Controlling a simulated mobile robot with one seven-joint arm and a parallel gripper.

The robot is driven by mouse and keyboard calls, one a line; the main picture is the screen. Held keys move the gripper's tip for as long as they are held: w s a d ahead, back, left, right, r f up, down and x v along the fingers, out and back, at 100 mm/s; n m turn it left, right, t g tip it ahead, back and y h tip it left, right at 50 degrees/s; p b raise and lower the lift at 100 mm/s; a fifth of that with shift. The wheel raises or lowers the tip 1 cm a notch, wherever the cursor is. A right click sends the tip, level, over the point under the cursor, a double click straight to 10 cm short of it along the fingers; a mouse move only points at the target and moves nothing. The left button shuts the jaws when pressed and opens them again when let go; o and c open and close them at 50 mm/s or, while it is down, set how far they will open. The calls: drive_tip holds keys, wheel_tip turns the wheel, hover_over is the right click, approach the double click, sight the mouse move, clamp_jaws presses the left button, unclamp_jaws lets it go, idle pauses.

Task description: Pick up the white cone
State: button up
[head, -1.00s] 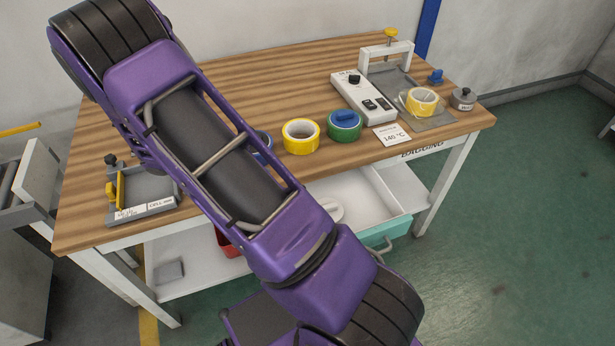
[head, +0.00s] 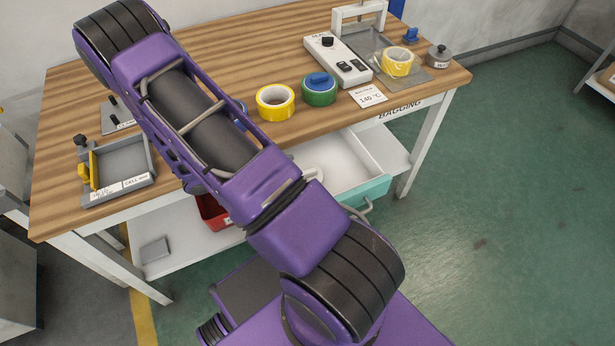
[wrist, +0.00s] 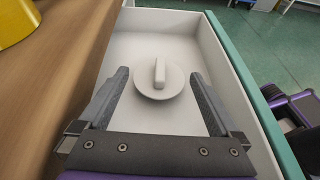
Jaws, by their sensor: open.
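The white cone (wrist: 158,82) lies in the open white drawer and shows in the wrist view as a round white disc with a raised bar across its top. In the head view it is a small white shape (head: 313,174) at the left of the drawer, partly covered by my arm. My gripper (wrist: 158,77) is open and empty, with one finger to each side of the cone in the picture. I cannot tell how high the fingers are above it. In the head view my gripper is hidden behind my arm.
The drawer (head: 376,187) has a teal front and sits below the wooden tabletop (head: 215,50). The table edge is close to the gripper's left. The drawer floor around the cone is clear.

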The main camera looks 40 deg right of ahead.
sight(314, 171)
drive_tip(key=x, duration=0.7)
drive_tip(key=shift+s+d+f+b, duration=0.1)
drive_tip(key=shift+f+b, duration=0.2)
drive_tip(key=shift+f, duration=0.05)
clamp_jaws()
